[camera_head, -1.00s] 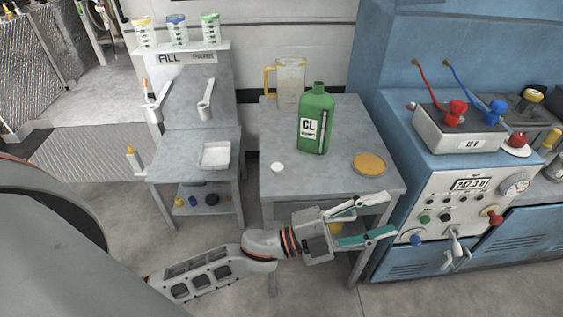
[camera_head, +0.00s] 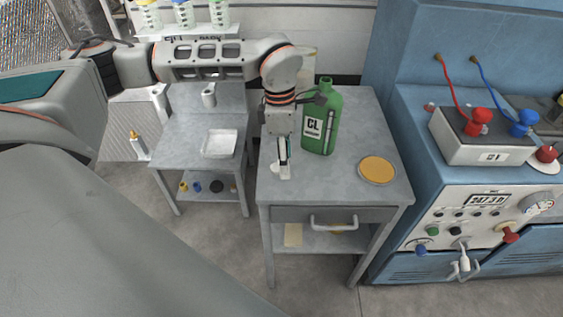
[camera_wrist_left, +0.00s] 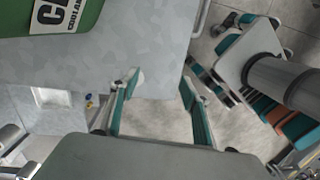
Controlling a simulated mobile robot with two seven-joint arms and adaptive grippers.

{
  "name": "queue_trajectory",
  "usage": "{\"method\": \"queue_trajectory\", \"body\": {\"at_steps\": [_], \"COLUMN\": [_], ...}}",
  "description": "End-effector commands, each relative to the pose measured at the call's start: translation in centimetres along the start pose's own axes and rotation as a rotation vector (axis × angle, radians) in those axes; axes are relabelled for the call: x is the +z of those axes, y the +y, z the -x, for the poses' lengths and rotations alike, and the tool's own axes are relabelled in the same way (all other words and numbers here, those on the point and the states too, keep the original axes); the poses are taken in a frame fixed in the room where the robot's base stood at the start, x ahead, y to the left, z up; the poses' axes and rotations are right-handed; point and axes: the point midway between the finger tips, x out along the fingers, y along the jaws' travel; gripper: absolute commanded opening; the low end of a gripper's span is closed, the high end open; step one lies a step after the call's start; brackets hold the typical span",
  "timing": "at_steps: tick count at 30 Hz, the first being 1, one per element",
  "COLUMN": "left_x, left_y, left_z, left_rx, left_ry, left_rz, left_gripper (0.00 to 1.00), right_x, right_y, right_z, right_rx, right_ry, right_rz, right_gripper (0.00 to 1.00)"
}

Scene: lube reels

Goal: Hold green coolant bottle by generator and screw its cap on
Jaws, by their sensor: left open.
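The green coolant bottle (camera_head: 322,130), with a white "CL" label, stands upright on the grey table. Its green neck is bare at the top. In the left wrist view the bottle (camera_wrist_left: 48,20) is cut off at the upper left. My left gripper (camera_head: 282,168) points down just left of the bottle, open; its fingers also show apart in the left wrist view (camera_wrist_left: 160,84). A small white cap (camera_head: 276,168) lies on the table at the fingertips, mostly hidden by them; I cannot tell whether they touch. My right gripper is not in view.
The table (camera_head: 345,185) also bears an orange-yellow round lid (camera_head: 377,170) at the right. The blue generator (camera_head: 475,200) stands close on the right. A smaller table with a white tray (camera_head: 220,143) is on the left. The front of the table is clear.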

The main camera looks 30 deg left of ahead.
Motion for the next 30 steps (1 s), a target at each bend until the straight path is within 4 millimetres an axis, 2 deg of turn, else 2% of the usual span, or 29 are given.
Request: {"method": "queue_trajectory", "body": {"at_steps": [1,4,14,17,24,30], "left_x": [-1.0,-2.4,-2.9,-2.9,-3.0,-3.0], "left_y": [1.2,2.6,3.0,3.0,3.2,3.3], "left_z": [0.9,1.9,2.2,2.0,-0.2,-0.3], "left_rx": [0.037,0.081,0.095,0.094,0.092,0.095], "left_ry": [0.027,0.064,0.078,0.078,0.078,0.076], "left_rz": [0.012,0.03,0.036,0.037,0.037,0.036], "left_gripper": [0.46,0.46,0.46,0.46,0.46,0.46], "right_x": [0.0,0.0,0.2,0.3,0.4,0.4], "right_y": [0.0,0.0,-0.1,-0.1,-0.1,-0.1], "right_z": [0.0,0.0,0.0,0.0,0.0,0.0], "right_rx": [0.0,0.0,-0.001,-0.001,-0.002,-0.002], "right_ry": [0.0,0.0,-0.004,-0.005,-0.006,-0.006], "right_rz": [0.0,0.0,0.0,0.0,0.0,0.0], "right_gripper": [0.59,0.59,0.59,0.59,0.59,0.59]}}
